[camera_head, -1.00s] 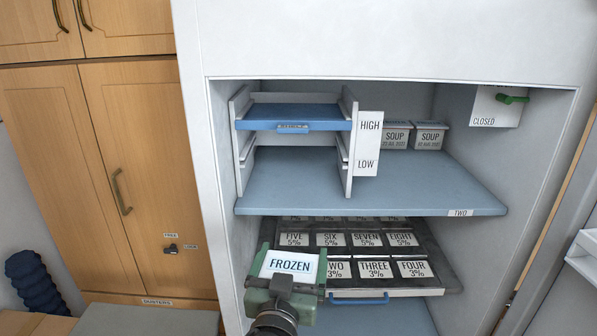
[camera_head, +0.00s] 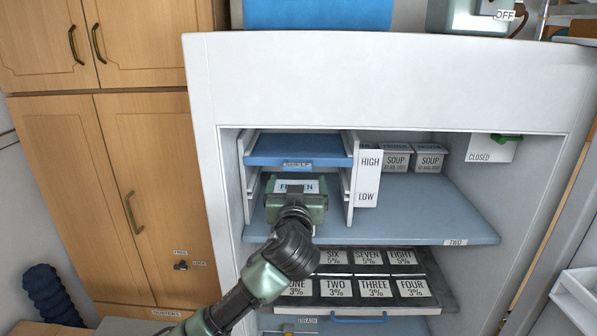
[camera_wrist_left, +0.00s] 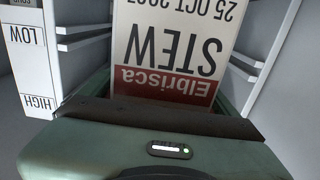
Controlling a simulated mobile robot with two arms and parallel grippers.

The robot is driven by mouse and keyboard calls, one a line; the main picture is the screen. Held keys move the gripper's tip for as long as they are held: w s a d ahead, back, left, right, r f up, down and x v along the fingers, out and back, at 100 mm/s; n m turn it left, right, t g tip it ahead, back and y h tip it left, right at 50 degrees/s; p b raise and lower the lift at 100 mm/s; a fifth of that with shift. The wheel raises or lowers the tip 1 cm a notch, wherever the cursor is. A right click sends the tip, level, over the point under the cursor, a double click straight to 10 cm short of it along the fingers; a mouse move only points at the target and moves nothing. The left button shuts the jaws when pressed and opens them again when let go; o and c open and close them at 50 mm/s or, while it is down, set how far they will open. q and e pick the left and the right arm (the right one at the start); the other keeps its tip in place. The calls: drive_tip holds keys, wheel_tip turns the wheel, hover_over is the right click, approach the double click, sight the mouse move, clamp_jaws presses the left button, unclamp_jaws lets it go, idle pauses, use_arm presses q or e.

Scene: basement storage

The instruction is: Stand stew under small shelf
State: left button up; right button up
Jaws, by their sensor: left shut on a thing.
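The stew box shows its white FROZEN face (camera_head: 297,186) in the head view and its STEW label (camera_wrist_left: 172,45) upside down in the wrist view. My left gripper (camera_head: 297,200) is shut on it at the front of the bay under the small blue shelf (camera_head: 297,148). The box is between the bay's two side walls and above the larger blue shelf (camera_head: 400,205). The gripper hides most of the box's lower part, so I cannot tell whether it touches that shelf. My right gripper is not in view.
Side rails (camera_wrist_left: 85,42) flank the box. The HIGH/LOW sign (camera_head: 368,178) stands right of the bay, with two SOUP tubs (camera_head: 430,158) beyond it. Below is a tray of labelled packs (camera_head: 375,288). The right part of the larger shelf is clear.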

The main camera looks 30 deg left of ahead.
use_arm(q)
drive_tip(key=f+p+x, duration=0.1)
drive_tip(key=p+x, duration=0.1)
drive_tip(key=x, duration=0.4)
drive_tip(key=shift+w+p, duration=0.15)
drive_tip(key=shift+p, duration=0.2)
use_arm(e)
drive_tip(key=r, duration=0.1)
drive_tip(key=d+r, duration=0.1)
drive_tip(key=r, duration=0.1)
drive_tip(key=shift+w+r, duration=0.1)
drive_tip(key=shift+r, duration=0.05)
use_arm(q)
drive_tip(key=shift+f, duration=0.15)
drive_tip(key=shift+f, duration=0.15)
drive_tip(key=o, duration=1.8)
drive_tip(key=shift+c, duration=0.2)
drive_tip(key=shift+d, duration=0.15)
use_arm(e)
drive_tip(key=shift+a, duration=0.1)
